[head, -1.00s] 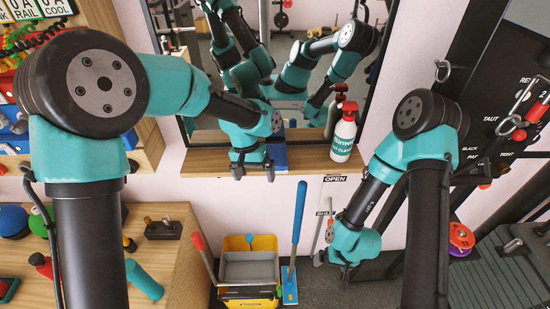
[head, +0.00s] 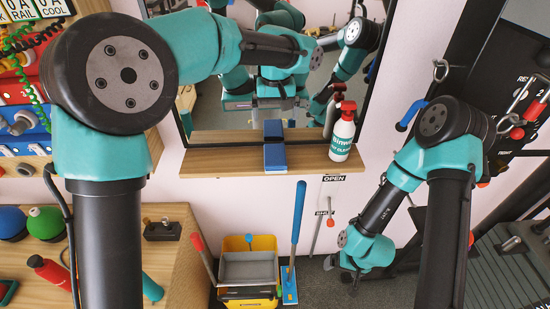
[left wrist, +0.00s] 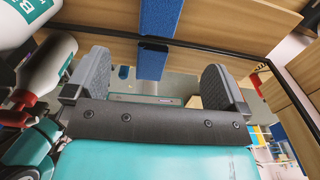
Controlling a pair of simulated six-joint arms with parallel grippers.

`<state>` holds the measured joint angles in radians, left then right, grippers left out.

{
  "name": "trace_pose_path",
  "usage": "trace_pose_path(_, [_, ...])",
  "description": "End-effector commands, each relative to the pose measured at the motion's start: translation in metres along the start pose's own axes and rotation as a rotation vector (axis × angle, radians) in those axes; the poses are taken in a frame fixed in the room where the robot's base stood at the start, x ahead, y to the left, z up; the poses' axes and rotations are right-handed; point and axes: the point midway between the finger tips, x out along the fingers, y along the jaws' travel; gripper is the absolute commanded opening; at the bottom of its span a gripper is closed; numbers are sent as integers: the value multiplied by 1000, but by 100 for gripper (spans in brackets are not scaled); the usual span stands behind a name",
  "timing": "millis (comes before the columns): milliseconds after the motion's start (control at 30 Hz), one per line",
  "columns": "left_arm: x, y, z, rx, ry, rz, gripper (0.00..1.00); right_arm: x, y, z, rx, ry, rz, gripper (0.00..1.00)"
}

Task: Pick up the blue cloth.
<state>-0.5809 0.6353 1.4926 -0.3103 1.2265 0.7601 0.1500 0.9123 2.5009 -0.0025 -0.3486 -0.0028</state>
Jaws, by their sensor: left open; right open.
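The blue cloth (head: 274,156) lies on the wooden shelf (head: 222,163) below the mirror, over its front edge. Its reflection shows just above it. In the left wrist view the cloth (left wrist: 160,18) is at the top centre, beyond and apart from my fingers. My left gripper (left wrist: 158,68) is open and empty, its two dark fingers spread. In the head view it is in front of the mirror, above the cloth, and hard to tell from its reflection behind my forearm. My right gripper (head: 343,272) is open, low at the right, away from the shelf.
A white spray bottle (head: 342,135) with a red top stands on the shelf right of the cloth. The mirror (head: 215,120) rises behind the shelf. A yellow mop bucket (head: 264,243) and a blue-handled mop (head: 298,225) stand below. The shelf left of the cloth is clear.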

Motion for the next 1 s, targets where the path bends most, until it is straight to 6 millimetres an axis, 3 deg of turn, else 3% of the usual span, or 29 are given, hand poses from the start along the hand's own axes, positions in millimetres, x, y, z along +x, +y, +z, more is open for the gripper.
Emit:
trace_pose_path(600, [101, -1, 0, 1, -3, -1, 100, 0, 0, 0, 0, 0, 0, 100])
trace_pose_path(1000, [111, 0, 0, 1, -1, 0, 100, 0, 0, 0, 0, 0, 0, 100])
